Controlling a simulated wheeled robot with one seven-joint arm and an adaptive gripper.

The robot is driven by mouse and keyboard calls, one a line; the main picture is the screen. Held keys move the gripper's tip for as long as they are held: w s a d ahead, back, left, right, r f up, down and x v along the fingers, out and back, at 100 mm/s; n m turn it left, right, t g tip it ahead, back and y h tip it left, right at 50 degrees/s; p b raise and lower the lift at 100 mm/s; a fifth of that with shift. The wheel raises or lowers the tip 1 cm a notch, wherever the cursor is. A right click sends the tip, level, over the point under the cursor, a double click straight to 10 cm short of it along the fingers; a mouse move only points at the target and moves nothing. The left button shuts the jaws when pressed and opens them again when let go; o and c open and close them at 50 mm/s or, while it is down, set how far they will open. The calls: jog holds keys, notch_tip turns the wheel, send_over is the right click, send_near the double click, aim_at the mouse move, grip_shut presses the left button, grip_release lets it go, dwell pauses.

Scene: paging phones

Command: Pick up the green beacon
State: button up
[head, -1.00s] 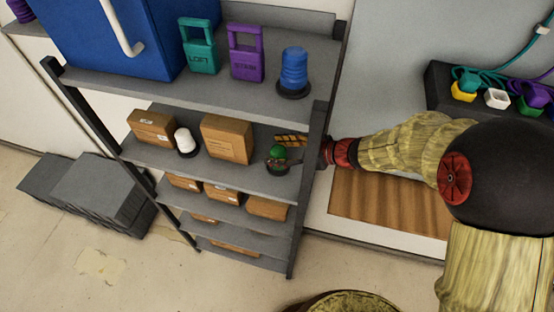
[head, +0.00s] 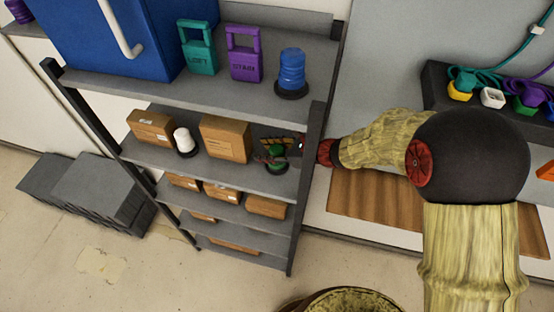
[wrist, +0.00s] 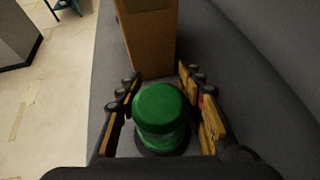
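The green beacon (wrist: 160,112) stands upright on a dark round base on the second shelf down, at its right end. In the head view the beacon (head: 274,153) is partly covered by my gripper. My gripper (wrist: 163,100) is open, with one yellow-padded finger on each side of the beacon. A small gap shows on the left; on the right the finger is very close, and I cannot tell whether it touches.
A cardboard box (head: 226,138) stands left of the beacon, with a white beacon (head: 185,142) beyond it. The shelf's dark post (head: 308,165) is close to my wrist. A blue beacon (head: 291,72) stands on the shelf above.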

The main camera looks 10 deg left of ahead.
grip_shut()
dwell(0.7)
